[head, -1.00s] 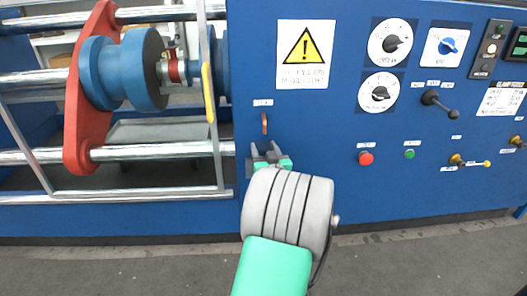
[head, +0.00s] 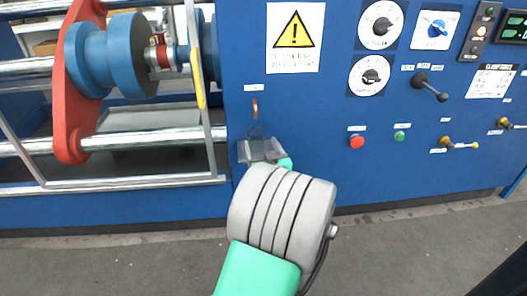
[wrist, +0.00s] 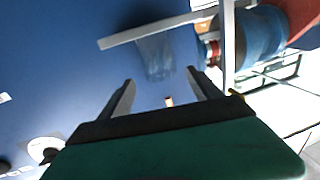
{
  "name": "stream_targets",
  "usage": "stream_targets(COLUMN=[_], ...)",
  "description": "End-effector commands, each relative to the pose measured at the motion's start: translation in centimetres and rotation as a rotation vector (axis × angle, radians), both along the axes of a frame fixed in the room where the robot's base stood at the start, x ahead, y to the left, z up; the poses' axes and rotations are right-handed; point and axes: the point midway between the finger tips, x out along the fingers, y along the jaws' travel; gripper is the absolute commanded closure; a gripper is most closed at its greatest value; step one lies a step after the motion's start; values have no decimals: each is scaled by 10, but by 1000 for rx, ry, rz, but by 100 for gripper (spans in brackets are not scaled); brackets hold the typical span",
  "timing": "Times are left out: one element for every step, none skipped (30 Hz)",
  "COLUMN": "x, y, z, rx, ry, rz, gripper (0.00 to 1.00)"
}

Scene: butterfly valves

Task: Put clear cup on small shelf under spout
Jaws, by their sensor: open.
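In the wrist view, which is tilted roughly upside down, the clear cup (wrist: 155,57) is a faint see-through shape against the blue panel. Its base end meets the small grey shelf (wrist: 125,38), and it appears to stand there. The small orange spout (wrist: 169,101) is on the panel past the cup's other end. My gripper (wrist: 160,80) is open, its two fingers apart from the cup. In the head view my gripper (head: 262,150) is just below the spout (head: 255,108).
A metal guard frame (head: 140,183) with blue rollers (head: 128,55) and a red arm (head: 72,80) stands to the left. Dials, a red button (head: 356,141), a green button (head: 400,136) and levers (head: 430,86) are on the panel to the right. The floor in front is clear.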

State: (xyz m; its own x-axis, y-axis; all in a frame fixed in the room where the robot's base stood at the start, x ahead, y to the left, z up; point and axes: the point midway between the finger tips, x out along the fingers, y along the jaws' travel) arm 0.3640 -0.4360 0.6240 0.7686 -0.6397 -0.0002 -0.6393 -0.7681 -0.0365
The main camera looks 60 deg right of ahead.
Motion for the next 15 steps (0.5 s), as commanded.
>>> stream_targets(x=[-11, -16, -23, -26, -30, -33, -35, -36, -37, -37, -36, -30, -23, -13, 4], y=[7, 11, 16, 20, 22, 26, 28, 29, 31, 32, 33, 37, 42, 50, 64], z=[1, 1, 0, 1, 0, 0, 0, 0, 0, 0, 0, -1, -3, -4, -9], rx=[1, 0, 2, 0, 1, 0, 0, 1, 1, 0, 0, 5, 11, 19, 37], ry=[0, -1, -1, 0, 0, 0, 0, -1, -1, 0, 2, 9, 21, 38, 71], rz=[-6, -6, -6, -4, -5, -3, -3, -1, 0, 1, 6, 23, 46, 78, 136], gripper=[27, 27, 27, 27, 27, 27, 27, 27, 27, 27, 27, 27, 27, 27, 27])
